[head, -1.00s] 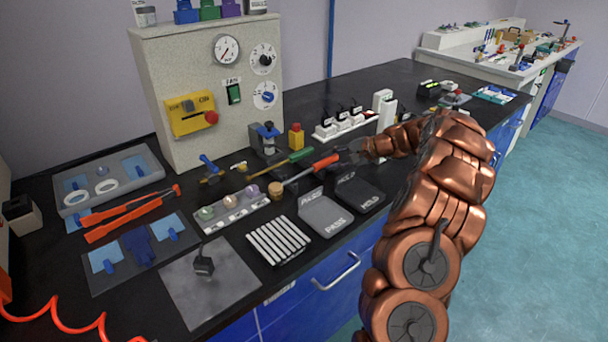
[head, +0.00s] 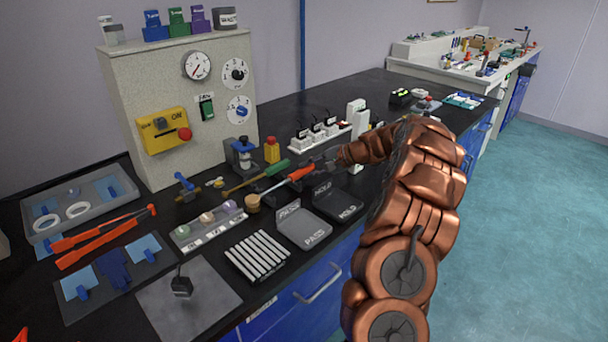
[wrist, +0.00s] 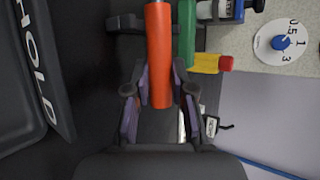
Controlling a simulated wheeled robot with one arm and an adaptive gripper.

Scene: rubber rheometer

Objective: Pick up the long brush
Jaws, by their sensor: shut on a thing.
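The long brush has an orange-red handle (head: 301,173), a pale thin shaft (head: 273,187) and a round tan head (head: 253,203). It lies low over the black bench, its head beside the rack of pale round pieces; I cannot tell whether it is off the surface. My gripper (head: 326,162) is at the handle's right end. In the wrist view the orange handle (wrist: 159,55) runs down between the purple-padded fingers of my gripper (wrist: 160,103), which is shut on it. A green-handled tool (head: 275,171) lies just behind the brush.
The PASS tray (head: 303,229) and HOLD tray (head: 338,203) lie in front of the brush. A ridged white plate (head: 257,256) and the rack (head: 210,226) are to the left. A red-topped yellow block (head: 272,150) and a white switch strip (head: 318,138) stand behind.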

